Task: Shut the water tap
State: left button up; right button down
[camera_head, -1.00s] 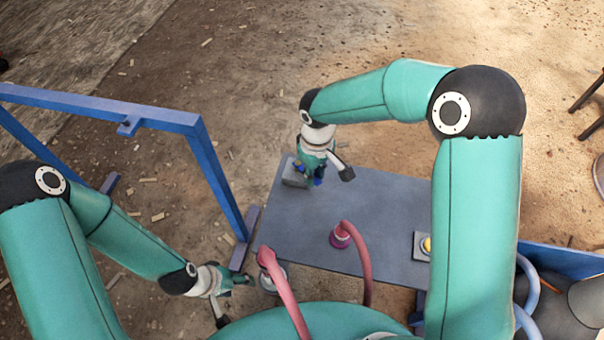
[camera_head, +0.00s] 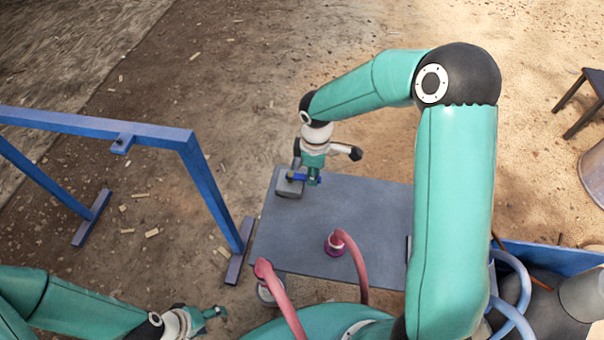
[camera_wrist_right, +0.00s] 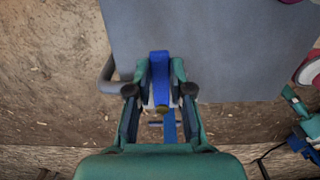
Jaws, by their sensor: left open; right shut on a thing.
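The water tap shows as a blue lever handle (camera_head: 298,178) at the far left corner of the grey table. In the right wrist view the blue lever (camera_wrist_right: 160,64) runs between the fingers towards the table top. My right gripper (camera_head: 312,174) is shut on this lever; its fingers (camera_wrist_right: 160,90) stand on both sides of it. The tap's body is mostly hidden by the gripper in both views. My left gripper (camera_head: 214,314) is open and empty, low at the left, apart from the tap and the table.
The grey table (camera_head: 300,235) is mostly clear. A blue frame (camera_head: 215,190) stands to the left. A dark stool (camera_head: 585,100) is at the far right. A grey pipe (camera_wrist_right: 107,75) shows beside the table edge.

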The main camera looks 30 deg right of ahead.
jog(key=shift+w+d+r, duration=0.15)
jog(key=shift+w+d, duration=0.05)
jog(key=c, duration=1)
grip_release()
jog(key=shift+c, duration=0.2)
jog(key=shift+s+a, duration=0.1)
notch_tip(320, 180, up, 12)
